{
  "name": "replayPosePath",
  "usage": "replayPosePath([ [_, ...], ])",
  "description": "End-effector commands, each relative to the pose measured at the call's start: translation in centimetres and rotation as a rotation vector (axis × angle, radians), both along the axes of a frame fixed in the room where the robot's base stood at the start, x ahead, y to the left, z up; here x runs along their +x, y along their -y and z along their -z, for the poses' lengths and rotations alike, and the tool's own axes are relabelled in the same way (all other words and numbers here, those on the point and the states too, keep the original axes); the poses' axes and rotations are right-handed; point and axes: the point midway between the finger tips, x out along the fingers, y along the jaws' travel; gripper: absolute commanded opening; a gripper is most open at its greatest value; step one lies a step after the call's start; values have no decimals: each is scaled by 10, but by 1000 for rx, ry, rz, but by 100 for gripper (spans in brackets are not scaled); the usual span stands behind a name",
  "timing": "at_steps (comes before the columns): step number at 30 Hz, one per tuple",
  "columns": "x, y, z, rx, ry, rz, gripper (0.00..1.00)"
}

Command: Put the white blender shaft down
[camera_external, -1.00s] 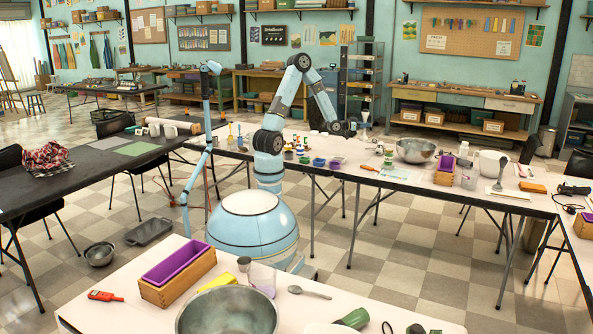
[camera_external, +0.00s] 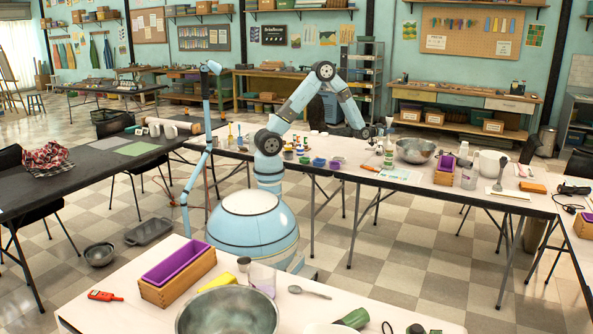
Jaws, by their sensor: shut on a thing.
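My gripper (camera_external: 378,134) is at the end of the arm, over the middle of the long white-topped table, left of the large metal bowl. It is small in this view, and its fingers are hard to make out.
A green-and-white stack of small containers (camera_external: 388,160) stands just below the gripper in the picture. A metal bowl (camera_external: 415,150) and a purple-lined wooden box (camera_external: 444,172) are to the right. Small paint pots (camera_external: 303,152) are to the left. A pale sheet (camera_external: 394,175) lies near the front edge.

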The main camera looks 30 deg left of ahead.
Motion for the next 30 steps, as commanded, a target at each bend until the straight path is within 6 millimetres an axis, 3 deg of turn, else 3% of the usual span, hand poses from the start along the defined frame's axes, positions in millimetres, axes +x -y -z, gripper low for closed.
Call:
replayPosePath([
  [15,-46,91,-14,-3,1,-73,0],
  [26,-81,134,-26,-3,0,-101,0],
  [30,-78,132,3,1,-2,-105,0],
])
